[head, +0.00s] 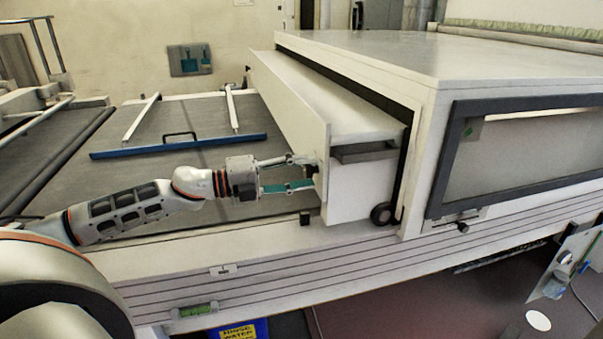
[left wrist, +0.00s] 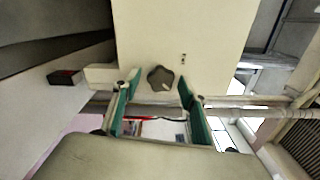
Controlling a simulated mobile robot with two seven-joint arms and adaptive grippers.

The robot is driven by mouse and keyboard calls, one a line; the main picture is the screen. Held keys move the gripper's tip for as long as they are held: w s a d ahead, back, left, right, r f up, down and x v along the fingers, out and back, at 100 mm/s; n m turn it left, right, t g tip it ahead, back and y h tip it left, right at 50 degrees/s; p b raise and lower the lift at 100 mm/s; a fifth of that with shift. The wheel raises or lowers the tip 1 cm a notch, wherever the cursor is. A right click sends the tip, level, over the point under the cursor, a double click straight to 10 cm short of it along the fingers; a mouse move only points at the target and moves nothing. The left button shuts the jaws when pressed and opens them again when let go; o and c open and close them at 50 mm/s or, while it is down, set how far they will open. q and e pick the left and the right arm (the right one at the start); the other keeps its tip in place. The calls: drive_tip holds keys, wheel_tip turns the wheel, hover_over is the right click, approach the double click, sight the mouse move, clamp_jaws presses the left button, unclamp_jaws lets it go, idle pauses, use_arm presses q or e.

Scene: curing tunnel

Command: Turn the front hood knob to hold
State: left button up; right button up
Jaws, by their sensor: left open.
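The front hood knob (left wrist: 160,78) is a dark, lobed knob on the pale hood panel (left wrist: 200,30) in the left wrist view. A light mark shows near its lower right edge, and a small dark marking sits on the panel up and right of it. My left gripper (left wrist: 156,92) is open, its two green-lined fingers on either side of the knob in the picture. I cannot tell if they touch it. In the head view my left gripper (head: 307,173) is at the near end of the white hood (head: 290,100), where the knob is not clearly visible.
A blue-edged frame (head: 180,147) with a handle lies on the dark belt behind my left arm. The tunnel body (head: 440,60) with a framed window (head: 530,145) stands right of the hood. A small black block (head: 305,218) sits on the ledge below the gripper.

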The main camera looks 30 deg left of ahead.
sight(305, 173)
use_arm(q)
drive_tip(key=shift+s, duration=0.1)
drive_tip(key=shift+v, duration=2)
drive_tip(key=v, duration=0.7)
drive_tip(key=shift+s+a, duration=0.3)
